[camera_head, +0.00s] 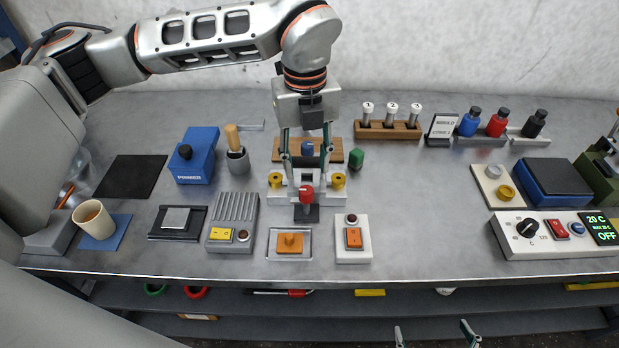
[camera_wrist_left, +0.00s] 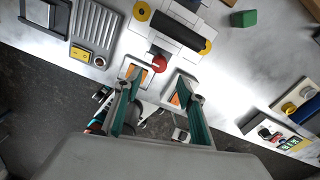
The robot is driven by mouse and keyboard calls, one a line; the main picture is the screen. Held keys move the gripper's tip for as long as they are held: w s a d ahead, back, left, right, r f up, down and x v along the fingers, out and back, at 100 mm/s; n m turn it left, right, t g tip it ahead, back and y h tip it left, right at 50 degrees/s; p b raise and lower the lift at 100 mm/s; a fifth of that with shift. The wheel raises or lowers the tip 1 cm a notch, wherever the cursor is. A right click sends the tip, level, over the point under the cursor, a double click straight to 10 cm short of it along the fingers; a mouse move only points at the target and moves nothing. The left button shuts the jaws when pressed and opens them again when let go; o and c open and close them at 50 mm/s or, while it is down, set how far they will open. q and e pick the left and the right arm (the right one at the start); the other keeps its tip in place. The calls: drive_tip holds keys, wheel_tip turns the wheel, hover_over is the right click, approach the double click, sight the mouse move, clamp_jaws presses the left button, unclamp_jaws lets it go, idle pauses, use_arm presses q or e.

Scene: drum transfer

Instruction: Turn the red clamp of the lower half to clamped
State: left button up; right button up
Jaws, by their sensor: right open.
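The red clamp (camera_head: 306,193) is a round red knob standing at the front of a pale fixture with yellow knobs (camera_head: 338,181) at its two sides. In the left wrist view the red clamp (camera_wrist_left: 158,64) shows just beyond the fingertips, between them. My left gripper (camera_head: 306,188) points down over the fixture and is open, its fingers on either side of the clamp. It also shows in the left wrist view (camera_wrist_left: 160,82). Whether a finger touches the clamp I cannot tell. My right gripper (camera_head: 434,332) is open and empty at the bottom edge, below the table front.
An orange-buttoned white box (camera_head: 364,249) and an orange block on a tray (camera_head: 305,256) stand in front. A grey ribbed box (camera_head: 232,211) is to the left, a green block (camera_head: 356,158) to the right behind.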

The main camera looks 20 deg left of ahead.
sight(306, 190)
use_arm(q)
drive_tip(key=shift+a+f+p, duration=0.1)
drive_tip(key=shift+f+p, duration=0.5)
drive_tip(key=shift+f, duration=3.2)
drive_tip(key=c, duration=1.1)
